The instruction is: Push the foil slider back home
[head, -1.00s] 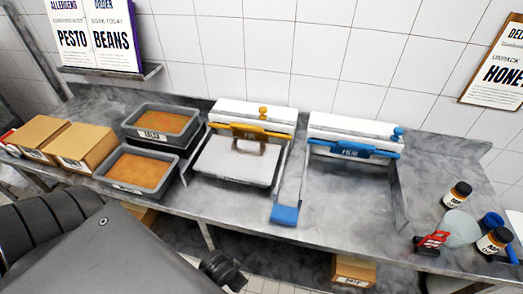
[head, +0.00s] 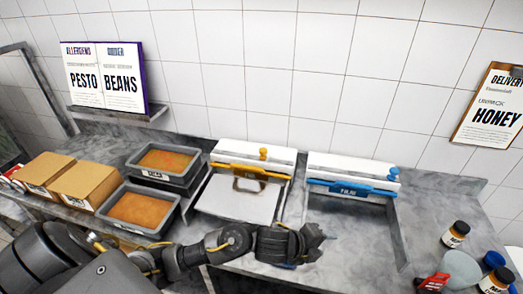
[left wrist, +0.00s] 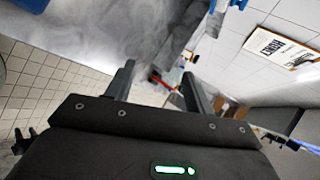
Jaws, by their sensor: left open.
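The yellow-barred dispenser (head: 228,149) stands against the wall on the steel counter. Its yellow slider knob (head: 263,153) sits partway along the top, nearer the right end. The label on its yellow bar (head: 240,171) is too small to read surely. The blue-barred dispenser (head: 350,164) beside it seems labelled FILM, and its blue knob (head: 393,173) is at the right end. My left gripper (head: 328,238) is over the counter, in front of and below both dispensers, apart from the yellow knob. In the left wrist view its jaws (left wrist: 158,85) are open and empty. My right gripper is not in view.
Two trays of orange food (head: 138,210) and cardboard boxes (head: 85,187) stand left. Dark jars (head: 456,233), a bowl (head: 461,265) and a red item (head: 433,282) are right. Counter before the blue bar is clear.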

